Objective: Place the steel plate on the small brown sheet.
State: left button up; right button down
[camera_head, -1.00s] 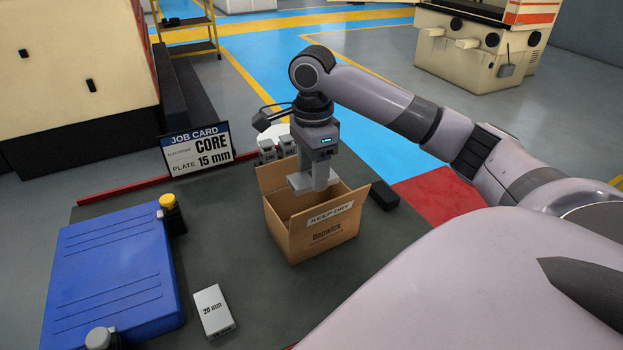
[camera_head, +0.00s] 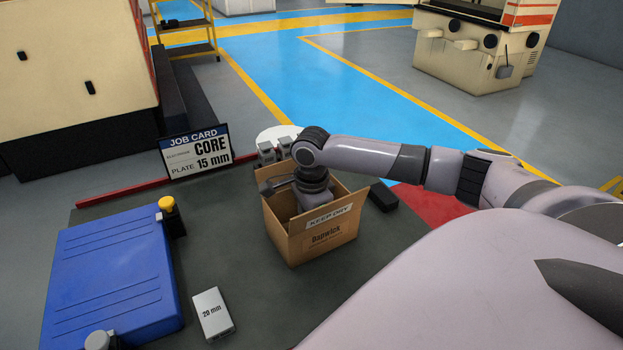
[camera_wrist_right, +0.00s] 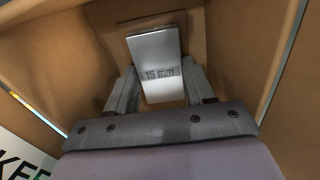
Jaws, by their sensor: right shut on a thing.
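The steel plate (camera_wrist_right: 160,52), marked "15 mm", is between the two fingers of my right gripper (camera_wrist_right: 158,80) in the right wrist view. The gripper is shut on it, down inside the open cardboard box (camera_head: 322,240). The small brown sheet (camera_wrist_right: 118,20) shows as a darker brown rectangle behind the plate's far end, on the box floor. In the head view the box walls hide the fingers, the plate and the sheet. My left gripper is not in view.
A "20 mm" block (camera_head: 212,313) lies left of the box, near a blue case (camera_head: 110,275). A job card (camera_head: 197,153) reading "CORE, PLATE 15 mm" stands behind. Grey blocks (camera_head: 267,152) and a black block (camera_head: 383,196) are near the box. Box walls surround my gripper closely.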

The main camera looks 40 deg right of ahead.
jog(key=shift+f, duration=0.1)
jog(key=shift+c, duration=2.1)
grip_release()
notch_tip(320, 180, up, 12)
